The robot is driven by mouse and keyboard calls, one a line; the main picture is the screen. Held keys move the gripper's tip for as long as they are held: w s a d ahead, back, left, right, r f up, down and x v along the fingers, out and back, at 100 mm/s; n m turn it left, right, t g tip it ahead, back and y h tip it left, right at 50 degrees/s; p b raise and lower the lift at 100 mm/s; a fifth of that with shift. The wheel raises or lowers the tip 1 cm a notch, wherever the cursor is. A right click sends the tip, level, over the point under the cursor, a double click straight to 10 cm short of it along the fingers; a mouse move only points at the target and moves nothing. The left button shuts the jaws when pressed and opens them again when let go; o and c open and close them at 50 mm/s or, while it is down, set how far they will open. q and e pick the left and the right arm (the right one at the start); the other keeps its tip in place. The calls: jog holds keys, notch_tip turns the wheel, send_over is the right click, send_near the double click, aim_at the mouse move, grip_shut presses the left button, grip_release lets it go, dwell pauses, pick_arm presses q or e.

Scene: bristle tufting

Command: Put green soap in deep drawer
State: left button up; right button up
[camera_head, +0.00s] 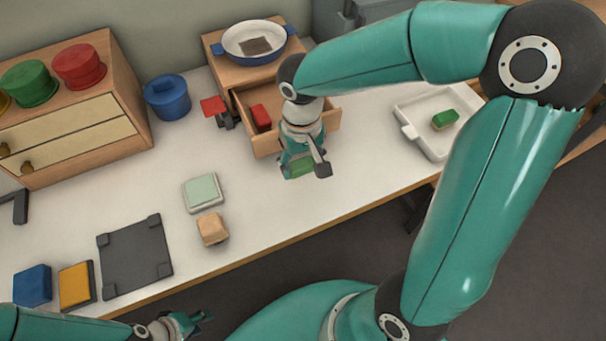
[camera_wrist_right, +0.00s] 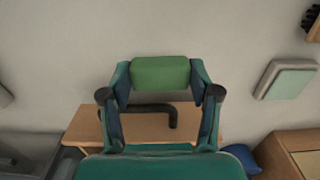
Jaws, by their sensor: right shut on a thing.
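The green soap (camera_head: 301,167), a green block, is held between the fingers of my right gripper (camera_head: 304,170). In the right wrist view the soap (camera_wrist_right: 160,73) sits between both fingertips (camera_wrist_right: 161,84). The open wooden drawer (camera_head: 267,146) is just behind this gripper, under the pan. A red block (camera_head: 261,118) lies inside it; the gripper hides part of the drawer. In the wrist view a wooden part with a dark handle (camera_wrist_right: 172,120) shows beyond the fingers. My left gripper (camera_head: 192,324) is at the bottom edge, empty, its fingers apart.
A white tray (camera_head: 410,130) with another green block (camera_head: 445,120) stands at right. A blue pan (camera_head: 253,58) sits on the drawer unit. A blue pot (camera_head: 168,98), a pale green square (camera_head: 202,192), a wooden block (camera_head: 212,229) and a dark mat (camera_head: 134,257) are at left.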

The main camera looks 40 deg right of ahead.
aim_at(302, 183)
jog(key=shift+f, duration=2.55)
jog(key=shift+b, duration=0.3)
jog(key=shift+f, duration=0.15)
jog(key=o, duration=1.2)
jog(key=shift+c, duration=0.2)
